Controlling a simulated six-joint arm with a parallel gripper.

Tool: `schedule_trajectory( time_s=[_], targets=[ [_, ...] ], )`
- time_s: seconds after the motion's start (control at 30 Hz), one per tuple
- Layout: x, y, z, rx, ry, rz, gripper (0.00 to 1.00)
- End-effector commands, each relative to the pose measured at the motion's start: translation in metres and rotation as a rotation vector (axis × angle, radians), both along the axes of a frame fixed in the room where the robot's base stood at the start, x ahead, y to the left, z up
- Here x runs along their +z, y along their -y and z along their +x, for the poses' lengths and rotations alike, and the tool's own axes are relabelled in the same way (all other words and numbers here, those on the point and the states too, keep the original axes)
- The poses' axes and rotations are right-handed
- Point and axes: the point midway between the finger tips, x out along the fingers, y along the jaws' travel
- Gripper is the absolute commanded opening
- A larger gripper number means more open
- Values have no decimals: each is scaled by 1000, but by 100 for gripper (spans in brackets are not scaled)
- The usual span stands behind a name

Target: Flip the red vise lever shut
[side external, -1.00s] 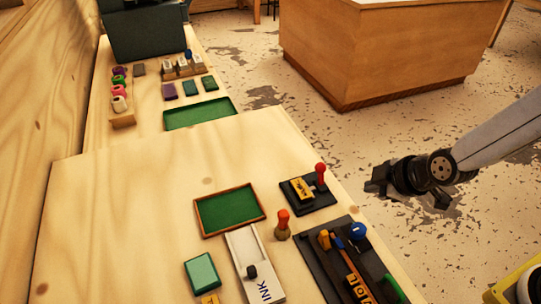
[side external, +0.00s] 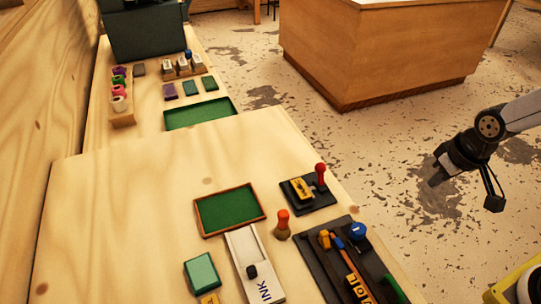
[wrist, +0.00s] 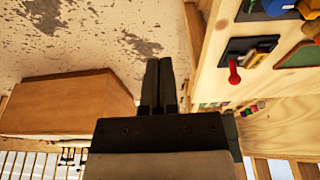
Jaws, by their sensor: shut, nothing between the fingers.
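The red vise lever (side external: 320,175) stands up at the right end of a small black vise base (side external: 322,201) near the right edge of the workbench. A yellow block (side external: 301,188) sits on the base beside the lever. In the wrist view the red lever (wrist: 234,73) shows at the upper right, on its dark base. My gripper (side external: 437,176) hangs over the floor to the right of the bench, well apart from the lever. In the wrist view its two fingers (wrist: 158,80) are close together with nothing between them.
A green tray (side external: 202,233), an orange-topped stamp (side external: 283,224), a white ink box (side external: 236,240) and a black tool mat (side external: 315,265) lie around the vise. Bare bench (side external: 110,200) lies to the left. A wooden cabinet (side external: 370,60) stands behind on the floor.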

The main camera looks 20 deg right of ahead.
Motion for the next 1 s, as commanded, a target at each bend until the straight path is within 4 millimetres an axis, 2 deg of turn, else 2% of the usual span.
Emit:
schedule_trajectory(
  time_s=[0.1,0.33,0.67,1.0],
  targets=[
    [0,2,-1,-15,-6,-1,0],
    [-2,1,1,-28,-26,12,73],
    [-20,-11,14,-148,-225,131,74],
    [-45,-44,42,-294,-498,398,74]
  ],
)
